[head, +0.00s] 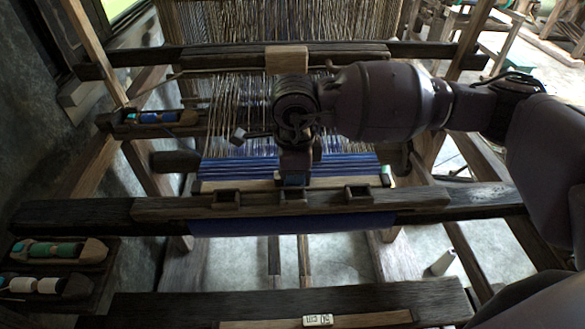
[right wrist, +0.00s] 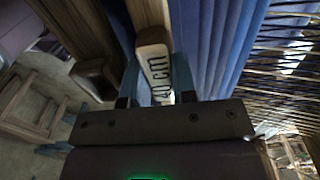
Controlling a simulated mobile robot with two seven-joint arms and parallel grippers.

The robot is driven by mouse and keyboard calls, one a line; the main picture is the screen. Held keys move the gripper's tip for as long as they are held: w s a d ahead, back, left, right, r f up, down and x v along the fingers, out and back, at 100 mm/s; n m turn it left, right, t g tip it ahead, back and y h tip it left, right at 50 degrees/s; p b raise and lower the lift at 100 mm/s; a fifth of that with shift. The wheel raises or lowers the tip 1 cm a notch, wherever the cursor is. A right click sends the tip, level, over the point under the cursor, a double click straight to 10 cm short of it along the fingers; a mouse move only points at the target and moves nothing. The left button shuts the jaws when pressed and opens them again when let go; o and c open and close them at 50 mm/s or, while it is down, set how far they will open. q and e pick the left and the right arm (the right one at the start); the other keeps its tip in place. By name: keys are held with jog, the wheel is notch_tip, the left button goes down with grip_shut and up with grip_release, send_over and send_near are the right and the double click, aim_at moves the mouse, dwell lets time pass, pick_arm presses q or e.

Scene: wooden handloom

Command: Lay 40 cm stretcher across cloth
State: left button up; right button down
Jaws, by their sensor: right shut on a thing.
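The 40 cm stretcher (head: 235,185) is a pale wooden bar. It lies crosswise over or on the blue cloth (head: 290,222), just behind the front beam, and spans about the cloth's width. In the right wrist view its "40 cm" label (right wrist: 158,75) shows between the two fingers, with the blue cloth (right wrist: 217,45) to its right. My right gripper (head: 293,180) is shut on the stretcher near its middle. I cannot tell whether the stretcher touches the cloth, since the gripper hides its middle. My left gripper is not in view.
The dark front beam (head: 90,213) runs close in front of the stretcher. Warp threads (head: 240,110) rise behind it. A stick marked 50 cm (head: 318,320) lies on the front bench. Shuttles with coloured bobbins (head: 55,250) sit at left. A pale cone (head: 443,262) stands at right.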

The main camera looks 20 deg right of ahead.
jog(key=shift+f, duration=0.1)
jog(key=shift+f, duration=0.2)
dwell(0.4)
jog(key=c, duration=0.8)
grip_release()
jog(key=shift+w, duration=0.1)
jog(key=shift+c, duration=0.2)
jog(key=shift+f, duration=0.1)
notch_tip(320, 180, up, 11)
jog(key=shift+f, duration=0.1)
